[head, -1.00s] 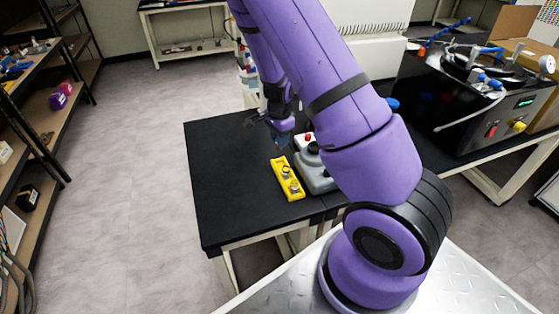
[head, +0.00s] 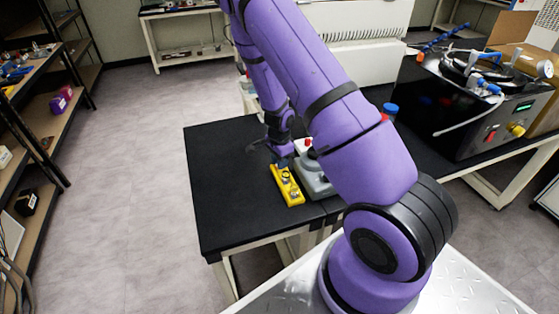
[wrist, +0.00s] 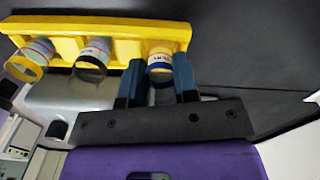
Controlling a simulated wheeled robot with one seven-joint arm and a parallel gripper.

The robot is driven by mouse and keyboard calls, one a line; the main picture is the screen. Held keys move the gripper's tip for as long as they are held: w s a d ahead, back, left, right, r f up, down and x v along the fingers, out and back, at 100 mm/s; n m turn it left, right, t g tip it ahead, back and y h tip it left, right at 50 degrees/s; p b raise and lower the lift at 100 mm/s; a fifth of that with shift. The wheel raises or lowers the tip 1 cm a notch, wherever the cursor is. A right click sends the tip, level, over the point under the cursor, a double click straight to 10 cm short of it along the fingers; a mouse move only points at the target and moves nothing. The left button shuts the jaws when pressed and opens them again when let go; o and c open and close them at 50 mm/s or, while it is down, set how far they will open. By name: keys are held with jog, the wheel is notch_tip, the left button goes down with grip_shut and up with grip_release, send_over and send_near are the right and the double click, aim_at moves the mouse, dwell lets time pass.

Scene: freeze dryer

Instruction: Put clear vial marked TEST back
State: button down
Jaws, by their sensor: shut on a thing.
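A yellow rack (head: 288,187) lies on the black table (head: 225,185), and it also fills the top left of the wrist view (wrist: 120,26). My gripper (wrist: 158,80) has its blue fingers on either side of a clear vial (wrist: 160,63) with a dark band and a pale label, at the rack's far end. Its lettering is not readable, and I cannot tell whether it is fully seated. Two other vials, one with a yellow band (wrist: 26,64) and one with a black band (wrist: 91,62), stand in the rack. In the head view my gripper (head: 283,163) is small and partly hidden.
A grey device (head: 312,178) stands close to the right of the rack, partly behind my arm. A black machine with hoses (head: 470,120) is on the table farther right. The table left of the rack is clear. Shelving (head: 40,120) stands at the far left.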

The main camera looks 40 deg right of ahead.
jog(key=c, duration=0.9)
grip_release()
notch_tip(320, 180, up, 12)
jog(key=s+a+r+n+t+y, duration=0.1)
jog(key=s+a+r+n, duration=0.2)
jog(key=r, duration=0.4)
jog(key=s+a+r+n+y, duration=0.1)
jog(key=s+a+r+n, duration=0.2)
jog(key=r, duration=0.5)
jog(key=s+a+r+n+t+y, duration=0.1)
jog(key=s+a+r+n, duration=0.2)
jog(key=r, duration=0.4)
jog(key=s+a+r+n+t+h, duration=0.1)
jog(key=s+r+n, duration=0.2)
jog(key=s+r, duration=0.1)
jog(key=s+a+r+n+t+h, duration=0.1)
jog(key=s+r+n, duration=0.2)
jog(key=s, duration=0.4)
jog(key=s+a+r+n+t+h, duration=0.1)
jog(key=s+a+r+n, duration=0.1)
jog(key=s, duration=0.4)
jog(key=shift+s+r+n, duration=0.15)
jog(key=shift+r+n, duration=0.15)
jog(key=shift+r, duration=0.4)
jog(key=shift+s+r+n, duration=0.1)
jog(key=shift+r+n, duration=0.2)
jog(key=shift+r, duration=0.4)
